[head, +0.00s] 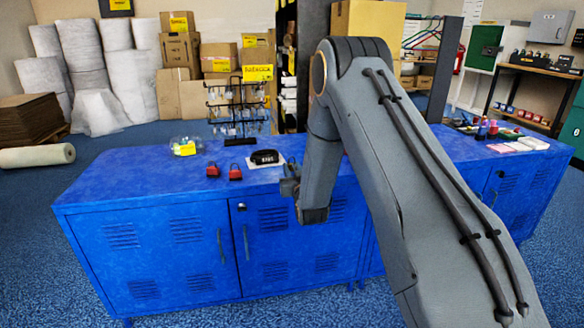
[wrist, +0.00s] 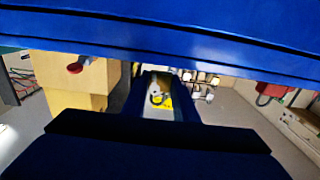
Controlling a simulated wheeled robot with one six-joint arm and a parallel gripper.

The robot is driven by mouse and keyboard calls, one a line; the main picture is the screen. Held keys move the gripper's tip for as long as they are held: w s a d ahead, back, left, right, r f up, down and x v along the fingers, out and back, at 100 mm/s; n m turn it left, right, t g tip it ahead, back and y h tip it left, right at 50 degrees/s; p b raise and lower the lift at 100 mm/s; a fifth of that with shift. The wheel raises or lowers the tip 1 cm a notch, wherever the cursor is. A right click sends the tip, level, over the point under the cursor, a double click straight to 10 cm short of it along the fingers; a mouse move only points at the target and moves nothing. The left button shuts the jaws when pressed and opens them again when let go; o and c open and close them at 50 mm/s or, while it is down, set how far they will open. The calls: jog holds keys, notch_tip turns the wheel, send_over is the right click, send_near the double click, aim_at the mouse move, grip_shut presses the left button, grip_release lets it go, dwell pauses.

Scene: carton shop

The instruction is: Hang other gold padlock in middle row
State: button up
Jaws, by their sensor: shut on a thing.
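My gripper (head: 289,186) is at the front edge of the blue cabinet, right of the red padlocks, in the head view. In the wrist view its fingers (wrist: 157,92) are shut on a small gold padlock (wrist: 157,98), seen small and partly shaded between them. The padlock cannot be made out in the head view. The black wire rack (head: 238,105) with several rows of hooks stands at the back of the cabinet top, left of and beyond my gripper. Small things hang on it, too small to tell apart.
Two red padlocks (head: 224,172) lie on the blue cabinet (head: 140,185). A black pouch-like item (head: 266,157) on a white sheet and a clear bowl (head: 186,146) with a yellow label also stand there. My arm hides the cabinet's middle. The left top is clear.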

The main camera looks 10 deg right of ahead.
jog(key=s+p, duration=0.3)
jog(key=s, duration=0.4)
jog(key=shift+s, duration=0.2)
dwell(0.6)
dwell(0.8)
